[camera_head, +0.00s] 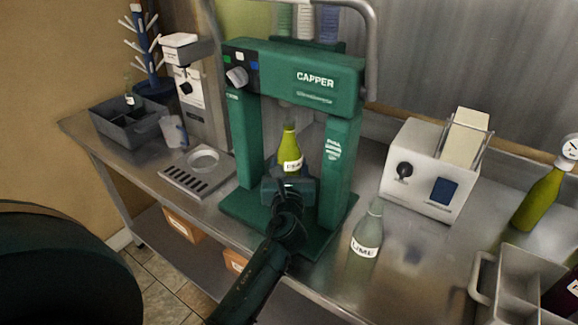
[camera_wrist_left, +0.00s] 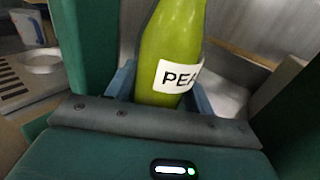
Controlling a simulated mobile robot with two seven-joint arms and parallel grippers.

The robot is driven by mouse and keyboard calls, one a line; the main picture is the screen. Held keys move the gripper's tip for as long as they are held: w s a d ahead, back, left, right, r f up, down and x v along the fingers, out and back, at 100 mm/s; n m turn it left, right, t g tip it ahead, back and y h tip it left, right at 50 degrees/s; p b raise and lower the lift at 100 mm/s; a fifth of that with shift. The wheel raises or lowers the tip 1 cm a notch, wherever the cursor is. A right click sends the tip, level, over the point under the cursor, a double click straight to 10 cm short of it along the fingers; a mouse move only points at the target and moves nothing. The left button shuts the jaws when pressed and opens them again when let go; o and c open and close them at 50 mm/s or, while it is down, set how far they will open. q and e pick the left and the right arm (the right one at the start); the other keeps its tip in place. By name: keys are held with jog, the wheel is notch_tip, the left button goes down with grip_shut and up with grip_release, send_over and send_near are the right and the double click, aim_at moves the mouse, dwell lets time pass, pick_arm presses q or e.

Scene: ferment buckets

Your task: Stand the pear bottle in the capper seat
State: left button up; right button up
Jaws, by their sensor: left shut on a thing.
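The green pear bottle (camera_head: 290,148), with a white label, stands upright between the two columns of the green capper (camera_head: 315,80). In the left wrist view the bottle (camera_wrist_left: 170,55) rises between the fingers, with part of its label readable as "PE". My left gripper (camera_head: 289,182) is shut on the bottle's lower part, inside the capper's frame. The capper's base plate (camera_head: 232,208) shows around the gripper. The seat and the bottle's bottom are hidden behind the gripper, so I cannot tell whether they touch. My right gripper is not in view.
A clear bottle labelled "LIME" (camera_head: 367,232) stands right of the capper's base. A white labelling machine (camera_head: 425,168) stands behind it, with a green bottle (camera_head: 540,200) further right. A grey crate (camera_head: 515,290) is at the lower right. A drip-tray machine (camera_head: 197,95) stands left.

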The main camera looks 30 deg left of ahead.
pick_arm(q)
jog(key=shift+f, duration=0.1)
dwell(0.5)
dwell(0.4)
jog(key=shift+f, duration=0.25)
jog(key=shift+f, duration=0.1)
dwell(0.4)
jog(key=shift+f, duration=0.25)
jog(key=shift+f, duration=0.1)
dwell(0.6)
